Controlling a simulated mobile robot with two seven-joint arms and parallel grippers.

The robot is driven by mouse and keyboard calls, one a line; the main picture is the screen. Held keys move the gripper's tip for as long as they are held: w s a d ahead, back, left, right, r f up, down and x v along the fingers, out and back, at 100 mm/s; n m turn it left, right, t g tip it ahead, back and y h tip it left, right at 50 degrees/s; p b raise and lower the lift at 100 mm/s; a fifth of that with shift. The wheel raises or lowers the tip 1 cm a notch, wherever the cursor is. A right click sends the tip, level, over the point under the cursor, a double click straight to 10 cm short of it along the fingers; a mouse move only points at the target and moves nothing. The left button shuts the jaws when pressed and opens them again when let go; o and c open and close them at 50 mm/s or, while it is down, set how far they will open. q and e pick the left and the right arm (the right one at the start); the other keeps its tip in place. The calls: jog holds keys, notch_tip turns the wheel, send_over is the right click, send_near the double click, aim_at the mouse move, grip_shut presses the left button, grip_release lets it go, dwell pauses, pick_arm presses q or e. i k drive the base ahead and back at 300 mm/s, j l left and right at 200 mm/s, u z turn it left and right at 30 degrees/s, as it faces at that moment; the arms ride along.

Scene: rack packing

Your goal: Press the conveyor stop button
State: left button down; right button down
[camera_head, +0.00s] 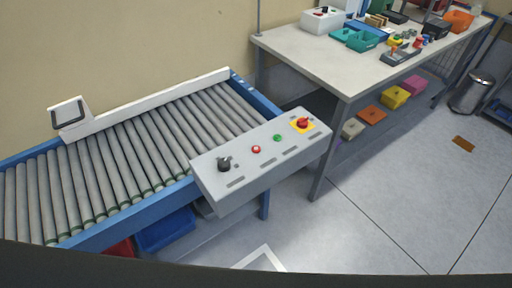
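A grey control box (247,177) is mounted at the front right end of the roller conveyor (130,150). Its top carries a black knob (224,164) at the left, a small red button (256,149), a green button (277,138), and a larger red knob-like button (303,122) on a yellow square at the right. Small dark label strips lie beside them, too small to read. Neither of my grippers is in view, and nothing touches the control box.
A white worktable (325,60) with bins and small items stands behind on the right. Colored bins sit below it. A metal trash can (473,92) stands far right. A brown patch (463,144) lies on the floor. The floor at right (400,200) is mostly clear.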

aim_at(255, 149)
jog(key=u, duration=0.35)
jog(key=i+l+u, duration=0.15)
jog(key=l+u, duration=0.25)
jog(key=i+l+u, duration=0.1)
jog(key=l+u, duration=0.3)
jog(key=i+l+u, duration=0.1)
jog(key=l, duration=0.65)
jog(key=l+u, duration=0.1)
jog(key=l, duration=0.65)
jog(key=i, duration=0.05)
